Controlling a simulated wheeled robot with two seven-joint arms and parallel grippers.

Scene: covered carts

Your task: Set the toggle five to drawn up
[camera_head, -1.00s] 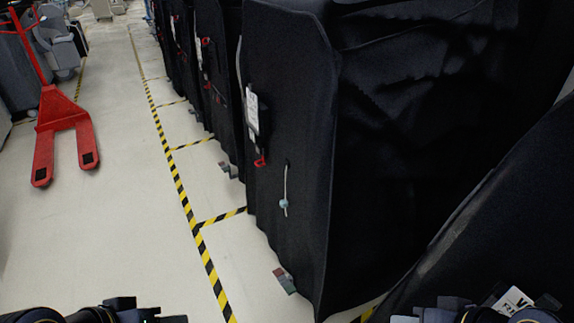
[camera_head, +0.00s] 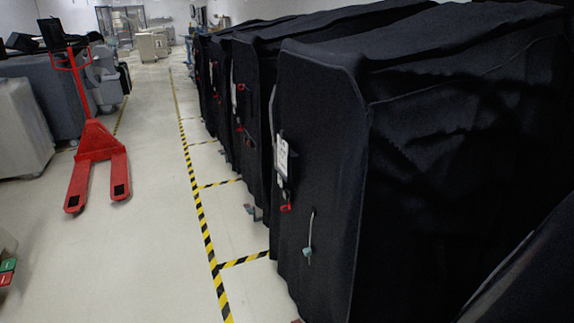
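A small pale blue-green toggle (camera_head: 307,252) sits on a light cord (camera_head: 312,225) that hangs on the front of the nearest black-covered cart (camera_head: 325,150). The toggle is near the lower end of the cord, with most of the visible cord above it. A white label (camera_head: 282,156) and a red piece (camera_head: 286,208) are higher on the same cover, to the left. The label's writing is too small to read, so I cannot tell which number this toggle has. Neither of my grippers shows in the head view.
Several more black-covered carts stand in a row behind. Yellow-black floor tape (camera_head: 204,228) runs along the row. A red pallet jack (camera_head: 97,150) stands at the left, near a grey covered block (camera_head: 22,130). The pale floor (camera_head: 150,250) between is clear.

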